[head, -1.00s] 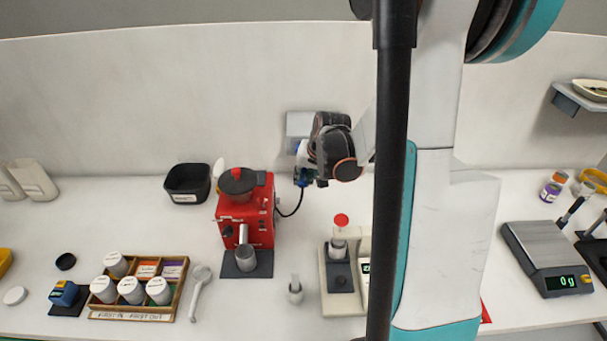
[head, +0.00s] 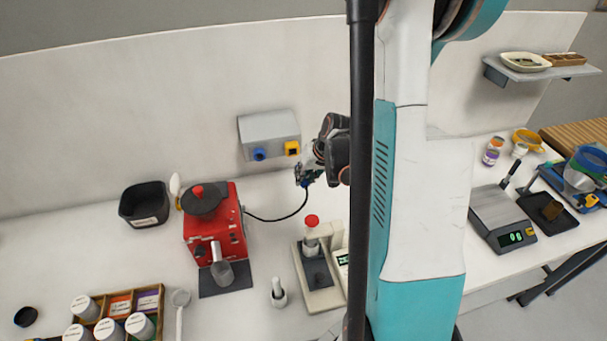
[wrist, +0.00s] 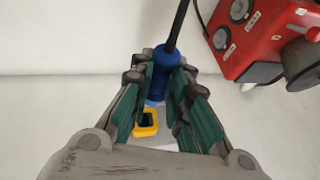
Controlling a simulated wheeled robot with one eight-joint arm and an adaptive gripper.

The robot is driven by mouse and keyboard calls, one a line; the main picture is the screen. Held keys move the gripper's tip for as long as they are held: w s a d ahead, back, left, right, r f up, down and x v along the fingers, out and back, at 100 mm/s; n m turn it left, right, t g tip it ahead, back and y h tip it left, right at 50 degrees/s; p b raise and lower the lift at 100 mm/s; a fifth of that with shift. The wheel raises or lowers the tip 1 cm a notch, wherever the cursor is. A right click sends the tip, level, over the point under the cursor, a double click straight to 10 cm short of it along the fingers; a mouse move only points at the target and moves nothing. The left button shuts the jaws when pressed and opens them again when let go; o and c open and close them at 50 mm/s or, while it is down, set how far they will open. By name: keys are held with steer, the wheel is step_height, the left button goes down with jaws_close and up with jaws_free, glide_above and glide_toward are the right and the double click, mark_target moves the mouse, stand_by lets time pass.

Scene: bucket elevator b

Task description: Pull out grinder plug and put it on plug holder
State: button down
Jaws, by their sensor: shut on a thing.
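My gripper (head: 307,177) is shut on the blue grinder plug (wrist: 160,84), in the air in front of the wall. The plug sits between the fingers, and its black cable (head: 277,219) runs left to the red grinder (head: 229,237). The grey wall box (head: 262,127) carries a blue socket (head: 259,154) and a yellow-framed opening (head: 292,148). The plug is clear of the blue socket, right of and below the box in the head view. In the wrist view the yellow frame (wrist: 146,122) shows between the fingers. I cannot tell which part is the plug holder.
A small press-like stand (head: 318,272) with a red top stands on the counter below the gripper. A black bin (head: 144,205), a jar tray (head: 150,301) and a scale (head: 497,221) stand farther off. My arm and a dark pole hide the counter's middle.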

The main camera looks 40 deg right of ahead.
steer(key=shift+f+b, duration=0.1)
steer(key=shift+b, duration=0.2)
steer(key=shift+w+d+b, duration=0.1)
steer(key=shift+w+d, duration=0.3)
steer(key=shift+w, duration=0.45)
steer(key=shift+w+d+b, duration=0.1)
steer(key=shift+w+d, duration=0.35)
steer(key=shift+w, duration=0.45)
steer(key=shift+w+d+b, duration=0.1)
steer(key=shift+w+d, duration=0.3)
steer(key=shift+w, duration=0.45)
steer(key=shift+b, duration=0.75)
steer(key=shift+w+d+b, duration=0.2)
steer(key=shift+w+d, duration=0.2)
steer(key=shift+w, duration=0.4)
steer(key=shift+w+d+b, duration=0.2)
steer(key=shift+w+d, duration=0.15)
steer(key=shift+w, duration=0.45)
steer(key=c, duration=1.4)
jaws_free()
steer(key=shift+c, duration=0.2)
steer(key=shift+r, duration=0.25)
steer(key=v, duration=1.1)
steer(key=shift+s+r, duration=0.15)
steer(key=shift+r, duration=0.2)
